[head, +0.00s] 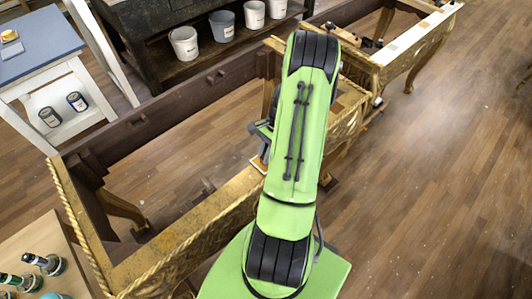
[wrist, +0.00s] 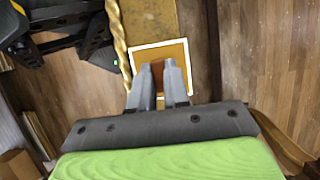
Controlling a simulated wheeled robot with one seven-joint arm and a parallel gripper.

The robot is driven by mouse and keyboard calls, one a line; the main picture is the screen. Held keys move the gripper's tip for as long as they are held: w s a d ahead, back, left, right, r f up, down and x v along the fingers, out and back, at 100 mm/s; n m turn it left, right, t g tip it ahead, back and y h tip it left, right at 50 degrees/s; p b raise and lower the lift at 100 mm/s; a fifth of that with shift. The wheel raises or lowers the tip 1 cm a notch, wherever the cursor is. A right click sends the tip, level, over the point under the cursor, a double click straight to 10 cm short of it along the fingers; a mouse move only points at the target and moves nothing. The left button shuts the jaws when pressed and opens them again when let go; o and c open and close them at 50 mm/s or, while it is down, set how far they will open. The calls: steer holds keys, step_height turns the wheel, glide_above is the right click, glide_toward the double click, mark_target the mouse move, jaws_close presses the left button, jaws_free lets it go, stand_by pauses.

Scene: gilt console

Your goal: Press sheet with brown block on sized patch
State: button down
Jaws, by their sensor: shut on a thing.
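In the wrist view my gripper (wrist: 158,68) is shut on the brown block (wrist: 157,74), a small piece between the two grey fingertips. The block is over a square patch (wrist: 178,50) with a white border and an amber-brown inside, on the console's gilt rail. I cannot tell whether the block touches it, or whether the amber surface is a laid sheet or the bare sized patch. In the head view only a sliver of the patch's white edge (head: 259,163) shows beside my green arm, which hides most of the gripper.
The gilt console frame (head: 180,238) has a twisted rope edge and open space inside. A blue-topped side table (head: 40,45) stands at the left. Several buckets (head: 184,43) stand on a dark shelf behind. Bottles (head: 45,263) stand on a bench at lower left. The floor at right is clear.

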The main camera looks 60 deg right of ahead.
steer(key=shift+f, duration=0.5)
stand_by(1.2)
step_height(320, 180, up, 7)
steer(key=p, duration=0.5)
steer(key=shift+r, duration=0.15)
